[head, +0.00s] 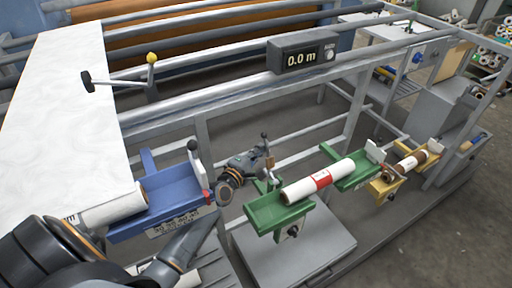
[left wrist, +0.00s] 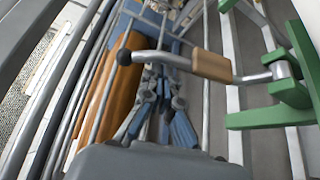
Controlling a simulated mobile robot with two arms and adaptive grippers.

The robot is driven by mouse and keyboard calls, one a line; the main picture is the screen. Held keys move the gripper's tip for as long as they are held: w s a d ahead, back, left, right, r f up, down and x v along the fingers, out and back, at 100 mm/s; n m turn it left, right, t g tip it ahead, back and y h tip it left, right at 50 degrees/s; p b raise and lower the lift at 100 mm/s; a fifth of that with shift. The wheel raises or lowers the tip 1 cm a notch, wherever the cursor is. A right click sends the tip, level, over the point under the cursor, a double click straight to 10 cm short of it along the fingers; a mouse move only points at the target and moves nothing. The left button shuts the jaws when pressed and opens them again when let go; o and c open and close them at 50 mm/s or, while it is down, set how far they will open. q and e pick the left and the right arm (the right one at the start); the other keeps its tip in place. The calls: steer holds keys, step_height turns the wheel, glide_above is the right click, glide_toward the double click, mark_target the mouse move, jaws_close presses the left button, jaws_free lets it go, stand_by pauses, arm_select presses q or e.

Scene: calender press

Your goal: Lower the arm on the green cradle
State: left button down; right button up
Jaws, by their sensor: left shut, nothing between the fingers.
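The green cradle (head: 275,214) holds a white roll with a red label (head: 320,180) across its two green trays. Its arm (head: 268,160) stands up at the left end, with a black ball knob on top and a brown sleeve. In the left wrist view the metal arm (left wrist: 160,57) runs from the knob through the brown sleeve (left wrist: 211,66) to a pivot by green brackets (left wrist: 285,95). My left gripper (head: 257,158) is shut and empty, close beside the arm; its fingers (left wrist: 162,85) show just below the arm in the wrist view. Contact cannot be told.
A blue cradle (head: 165,205) with its own knobbed lever stands left, a yellow cradle (head: 390,187) right. A metal frame rail (head: 220,95) with a 0.0 m display (head: 302,54) runs behind. A grey box (head: 290,250) lies below the green cradle.

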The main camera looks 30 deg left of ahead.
arm_select(q)
steer(key=s+d+m+t+h+b, duration=0.5)
steer(key=s+d+m+b, duration=0.2)
steer(key=d+m+b, duration=0.5)
steer(key=shift+s+d+f+m+t+b, duration=0.2)
steer(key=shift+f+m+t+b, duration=0.25)
steer(key=shift+m+b, duration=0.95)
arm_select(e)
step_height(320, 180, down, 14)
steer(key=shift+p, duration=0.4)
arm_select(q)
steer(key=shift+d+m, duration=0.1)
steer(key=shift+m, duration=0.3)
arm_select(e)
steer(key=shift+w+a, duration=0.1)
